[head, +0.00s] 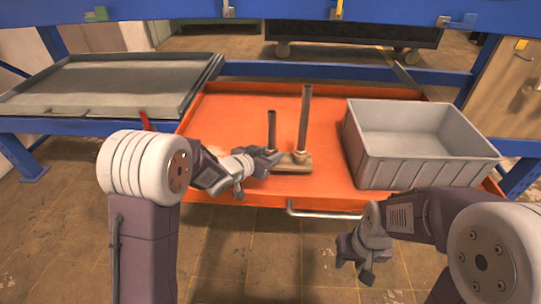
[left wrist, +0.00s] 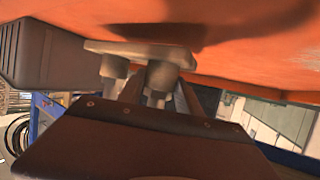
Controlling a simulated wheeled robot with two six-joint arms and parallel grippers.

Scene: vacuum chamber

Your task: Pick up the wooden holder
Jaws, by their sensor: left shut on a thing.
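The wooden holder (head: 292,163) has a flat brownish base and two upright posts, the right one taller. It stands at the front middle of the orange tray table. My left gripper (head: 266,164) is at the holder's left front and shut on it, low near the base. In the left wrist view, the holder's base (left wrist: 135,50) and the lower posts show upside down beyond the gripper; the jaw contact is mostly hidden. I cannot tell whether the base touches the table. My right gripper (head: 355,268) is empty in front of the table, its fingers apart.
A grey bin (head: 374,166) stands on the right of the orange tray table (head: 230,110), close to the holder. A metal handle (head: 322,214) sticks out from the table's front edge. A grey tray table (head: 105,85) is at the left. Blue beams run behind and overhead.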

